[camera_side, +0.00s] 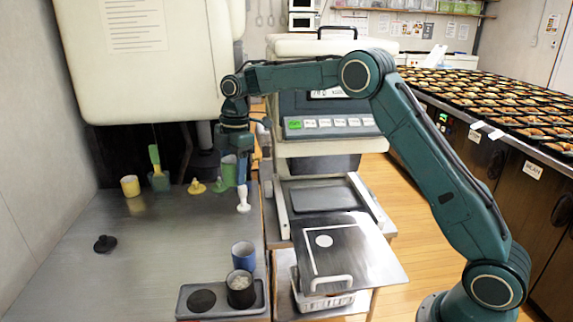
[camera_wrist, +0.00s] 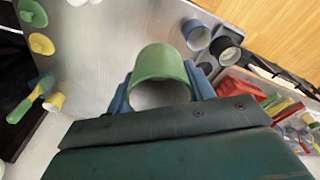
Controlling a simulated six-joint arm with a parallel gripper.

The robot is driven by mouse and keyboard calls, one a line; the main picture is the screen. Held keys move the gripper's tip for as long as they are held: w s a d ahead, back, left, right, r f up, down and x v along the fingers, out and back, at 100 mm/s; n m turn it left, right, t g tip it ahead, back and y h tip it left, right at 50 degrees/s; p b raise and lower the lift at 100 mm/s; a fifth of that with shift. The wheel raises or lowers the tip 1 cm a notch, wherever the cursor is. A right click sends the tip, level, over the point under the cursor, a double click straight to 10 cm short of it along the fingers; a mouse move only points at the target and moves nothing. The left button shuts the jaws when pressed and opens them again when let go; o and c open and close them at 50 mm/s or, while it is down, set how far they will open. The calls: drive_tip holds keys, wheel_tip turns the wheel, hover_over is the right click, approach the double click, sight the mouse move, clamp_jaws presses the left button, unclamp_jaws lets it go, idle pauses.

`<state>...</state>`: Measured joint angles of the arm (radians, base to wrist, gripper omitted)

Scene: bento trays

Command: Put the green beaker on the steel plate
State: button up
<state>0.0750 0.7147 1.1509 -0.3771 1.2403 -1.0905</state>
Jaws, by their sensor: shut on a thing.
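My gripper (camera_side: 236,165) is shut on the green beaker (camera_side: 228,171), above the far part of the steel counter at left. In the wrist view the green beaker (camera_wrist: 161,64) sits between my blue fingers, its open mouth toward the camera. A flat grey steel plate (camera_side: 365,262) with a white line and a pale disc lies to the right of the counter, away from my gripper. Whether the beaker's base touches anything is hidden.
A blue cup (camera_side: 243,255) and black cup (camera_side: 240,290) stand near the front. The counter's middle is clear.

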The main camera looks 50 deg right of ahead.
idle(0.5)
drive_tip(key=s+d+f+m, duration=0.5)
drive_tip(key=d+f, duration=0.4)
drive_tip(key=d, duration=0.3)
drive_tip(key=m+t, duration=0.1)
drive_tip(key=m, duration=0.3)
hover_over(322, 241)
drive_tip(key=shift+h, duration=0.3)
drive_tip(key=shift+s+d+f, duration=0.1)
drive_tip(key=shift+f, duration=3.4)
drive_tip(key=shift+s+d+f, duration=0.1)
drive_tip(key=shift+f, duration=3.4)
drive_tip(key=shift+a, duration=0.1)
drive_tip(key=shift+f, duration=1.85)
drive_tip(key=shift+f, duration=0.15)
drive_tip(key=o, duration=0.9)
drive_tip(key=shift+o, duration=0.3)
